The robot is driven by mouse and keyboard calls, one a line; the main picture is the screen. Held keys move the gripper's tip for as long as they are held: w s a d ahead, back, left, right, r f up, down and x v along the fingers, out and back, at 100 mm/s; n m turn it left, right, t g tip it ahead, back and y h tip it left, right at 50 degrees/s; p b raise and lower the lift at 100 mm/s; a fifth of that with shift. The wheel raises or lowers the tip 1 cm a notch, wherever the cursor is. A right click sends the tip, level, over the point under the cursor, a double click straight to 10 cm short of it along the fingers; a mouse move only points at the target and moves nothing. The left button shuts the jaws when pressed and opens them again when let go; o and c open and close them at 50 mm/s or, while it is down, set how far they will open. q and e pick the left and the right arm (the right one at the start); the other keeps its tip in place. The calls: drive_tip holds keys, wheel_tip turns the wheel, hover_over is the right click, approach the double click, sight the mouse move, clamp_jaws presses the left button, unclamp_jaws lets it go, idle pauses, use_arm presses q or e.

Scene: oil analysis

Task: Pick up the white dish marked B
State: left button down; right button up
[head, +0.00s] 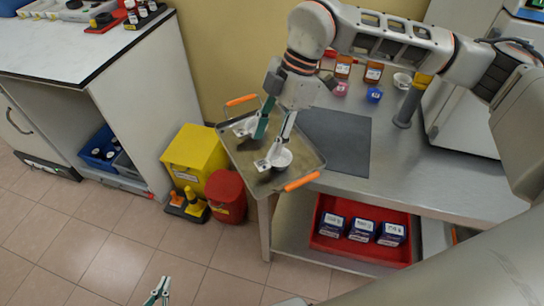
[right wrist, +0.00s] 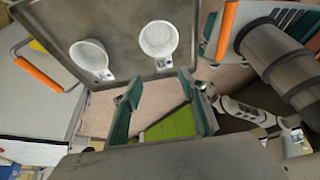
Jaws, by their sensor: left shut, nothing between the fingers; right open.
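Two white dishes lie on a metal tray (head: 235,150) with orange handles. One dish (head: 280,159) is nearer the tray's front right, and the other (head: 243,128) is at the back left, partly hidden by a finger. In the right wrist view they show as a left dish (right wrist: 88,57) and a right dish (right wrist: 158,40). Each has a small label tab, but the letters are too small to read, so I cannot tell which is B. My right gripper (head: 268,146) is open and empty, over the tray by the dishes. My left gripper (head: 157,293) is shut and empty, low over the floor.
The tray overhangs the left end of a steel bench (head: 440,185). A yellow bin (head: 195,155) and a red bin (head: 226,195) stand left below. A red crate (head: 325,245) sits on the lower shelf.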

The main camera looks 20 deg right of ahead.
sight(259, 166)
drive_tip(key=x, duration=0.4)
drive_tip(key=s+x, duration=0.1)
drive_tip(key=x, duration=0.2)
clamp_jaws()
